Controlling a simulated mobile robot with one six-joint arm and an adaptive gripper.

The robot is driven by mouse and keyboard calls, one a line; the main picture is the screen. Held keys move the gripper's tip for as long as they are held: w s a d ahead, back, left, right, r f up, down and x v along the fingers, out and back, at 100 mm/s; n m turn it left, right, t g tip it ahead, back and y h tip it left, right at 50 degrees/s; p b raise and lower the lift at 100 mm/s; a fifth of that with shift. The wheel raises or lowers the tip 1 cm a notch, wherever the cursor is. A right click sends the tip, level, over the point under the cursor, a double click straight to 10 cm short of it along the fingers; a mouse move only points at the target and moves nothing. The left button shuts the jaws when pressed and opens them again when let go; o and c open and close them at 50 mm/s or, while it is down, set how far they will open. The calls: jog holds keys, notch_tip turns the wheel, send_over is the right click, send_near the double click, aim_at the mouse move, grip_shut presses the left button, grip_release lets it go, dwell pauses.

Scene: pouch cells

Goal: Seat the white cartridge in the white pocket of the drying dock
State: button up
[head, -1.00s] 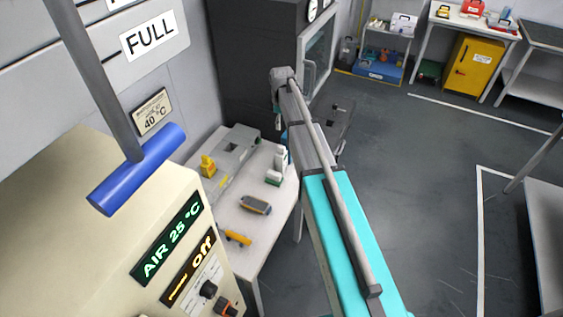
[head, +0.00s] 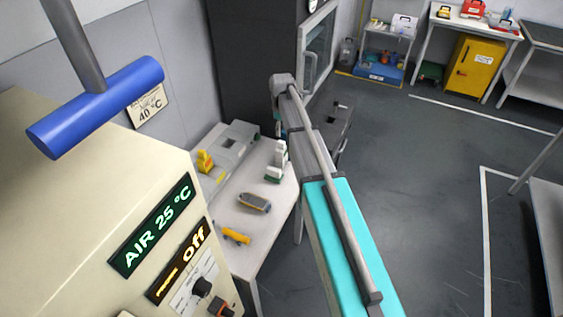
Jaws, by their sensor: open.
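A white upright block (head: 281,153), which looks like the white cartridge, stands near the right edge of the white table (head: 262,228). A small white and green piece (head: 273,174) is at its foot; I cannot tell if they are joined. The grey drying dock (head: 240,131) lies at the back of the table with a dark opening in its top. A yellow piece (head: 205,161) stands at its left end. I cannot make out which pocket is white. My arm reaches over the table's right side and bends down; my gripper is not visible beyond it.
A grey-and-orange item (head: 254,202) and a yellow item (head: 236,236) lie on the table's front half. A cream machine (head: 90,190) with a blue handle (head: 97,107) fills the left. A dark cabinet (head: 250,60) stands behind.

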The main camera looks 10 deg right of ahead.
aim_at(282, 141)
jog(key=shift+f+b, duration=0.9)
jog(key=shift+f, duration=0.35)
jog(key=shift+f, duration=0.1)
notch_tip(282, 141, down, 5)
jog(key=b, duration=0.5)
grip_shut()
dwell(0.4)
